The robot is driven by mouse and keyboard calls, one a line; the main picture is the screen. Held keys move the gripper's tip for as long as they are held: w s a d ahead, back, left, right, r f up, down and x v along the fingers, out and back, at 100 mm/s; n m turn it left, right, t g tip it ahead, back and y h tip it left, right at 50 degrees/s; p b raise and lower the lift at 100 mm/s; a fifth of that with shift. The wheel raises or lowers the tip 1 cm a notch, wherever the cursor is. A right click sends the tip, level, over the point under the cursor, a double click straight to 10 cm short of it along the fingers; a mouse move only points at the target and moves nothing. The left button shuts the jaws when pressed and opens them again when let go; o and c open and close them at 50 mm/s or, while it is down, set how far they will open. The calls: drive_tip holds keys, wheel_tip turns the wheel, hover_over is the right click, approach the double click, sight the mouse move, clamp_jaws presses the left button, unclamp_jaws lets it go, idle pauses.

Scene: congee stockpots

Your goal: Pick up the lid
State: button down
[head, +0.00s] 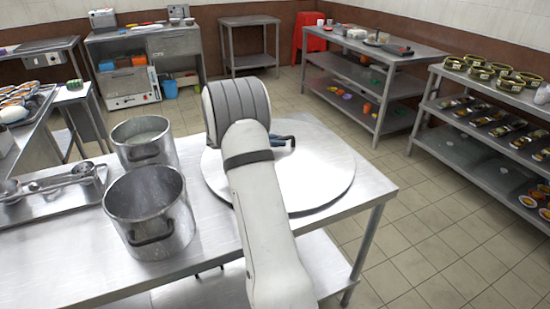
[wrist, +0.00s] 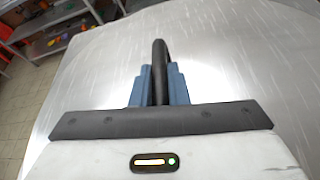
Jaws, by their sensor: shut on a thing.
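The lid (head: 317,178) is a large round flat metal disc at the right part of the steel table, with its rim near the right table edge. My arm covers its left part in the head view. In the wrist view the lid (wrist: 225,60) fills most of the picture, and its black handle (wrist: 160,62) stands up in the middle. My gripper (wrist: 160,85) has blue fingers on both sides of the handle and is shut on it. In the head view my gripper (head: 283,141) shows only partly behind my arm. I cannot tell whether the lid touches the table.
Two open metal stockpots stand left of my arm: a near empty one (head: 150,212) and a far one (head: 143,140) with pale contents. A tray with ladles (head: 50,190) lies at the left. The steel table (head: 225,255) is bare in front. Shelves (head: 490,100) stand right across a clear floor.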

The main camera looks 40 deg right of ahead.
drive_tip(key=shift+r, duration=0.1)
idle(0.3)
wheel_tip(320, 180, up, 10)
drive_tip(key=shift+f+p, duration=0.15)
drive_tip(key=shift+p, duration=0.45)
drive_tip(key=shift+w, duration=0.1)
